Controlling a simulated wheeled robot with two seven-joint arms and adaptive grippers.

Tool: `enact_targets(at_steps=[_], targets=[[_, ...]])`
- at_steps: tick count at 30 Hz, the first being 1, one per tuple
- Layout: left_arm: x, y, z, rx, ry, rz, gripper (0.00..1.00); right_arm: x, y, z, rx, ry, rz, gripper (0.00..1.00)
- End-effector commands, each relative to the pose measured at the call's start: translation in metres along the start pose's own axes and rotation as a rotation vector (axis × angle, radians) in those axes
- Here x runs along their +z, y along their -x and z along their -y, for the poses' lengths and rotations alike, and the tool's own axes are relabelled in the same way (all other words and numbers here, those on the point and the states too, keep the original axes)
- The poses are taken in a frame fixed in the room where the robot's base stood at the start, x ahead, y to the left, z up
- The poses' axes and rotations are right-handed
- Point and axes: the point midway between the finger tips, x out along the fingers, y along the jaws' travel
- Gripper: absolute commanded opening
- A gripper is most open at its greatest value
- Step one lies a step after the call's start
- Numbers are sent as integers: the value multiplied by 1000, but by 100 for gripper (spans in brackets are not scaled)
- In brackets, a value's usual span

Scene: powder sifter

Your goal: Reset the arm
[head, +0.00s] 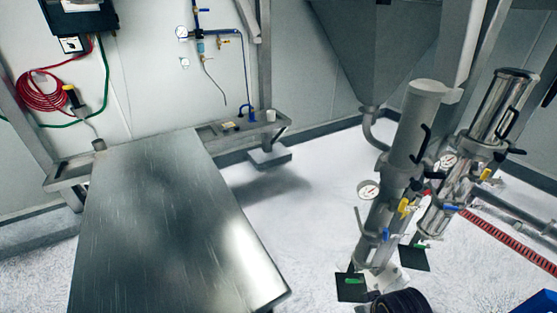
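What the grippers hold, if anything, cannot be seen. The long metal table (165,225) runs from the lower left towards the back wall. Its bare top shows nothing lying on it.
Two upright metal cylinders, a grey one (412,125) and a shiny one (500,105), stand at right with gauges and valves. A large grey hopper (375,45) hangs behind them. A dark ribbed object (402,302) is cut off below. White floor (300,235) lies open between.

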Motion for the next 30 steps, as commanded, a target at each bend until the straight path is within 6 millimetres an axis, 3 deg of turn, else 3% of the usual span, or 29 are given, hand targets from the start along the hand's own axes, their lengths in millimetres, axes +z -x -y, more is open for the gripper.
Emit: enact_targets(at_steps=[14, 30], targets=[[1, 0, -1, 1, 0, 1, 40, 6, -61, 3, -7, -1, 18, 0], [3, 0, -8, 8, 1, 4, 40, 42, -183, 10, -14, 5, 60, 0]])
